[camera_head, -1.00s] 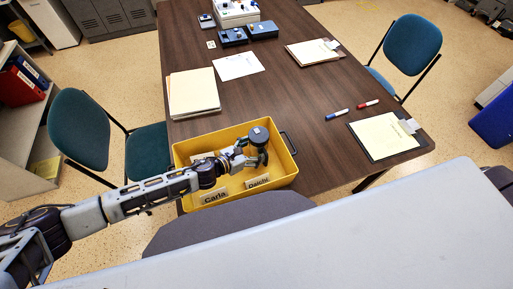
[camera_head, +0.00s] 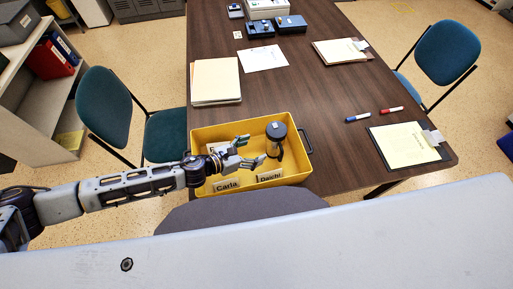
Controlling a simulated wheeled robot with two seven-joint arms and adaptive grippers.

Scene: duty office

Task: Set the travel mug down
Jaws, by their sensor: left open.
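The travel mug (camera_head: 276,132) is dark-lidded with a lighter body and stands upright in the right part of the yellow tray (camera_head: 203,132), behind the name card "Daichi" (camera_head: 270,176). My left gripper (camera_head: 254,151) is open just left of the mug, with its fingers pointing toward it; a small gap seems to lie between them. Part of the left gripper and arm covers the tray's left interior. The card "Carla" (camera_head: 227,184) is at the tray's front left. My right gripper is out of view.
The tray sits at the near end of the brown table (camera_head: 310,95). Papers (camera_head: 214,80), a blue marker (camera_head: 357,118), a red marker (camera_head: 391,110) and a clipboard (camera_head: 408,146) lie around it. Teal chairs (camera_head: 104,112) flank the table.

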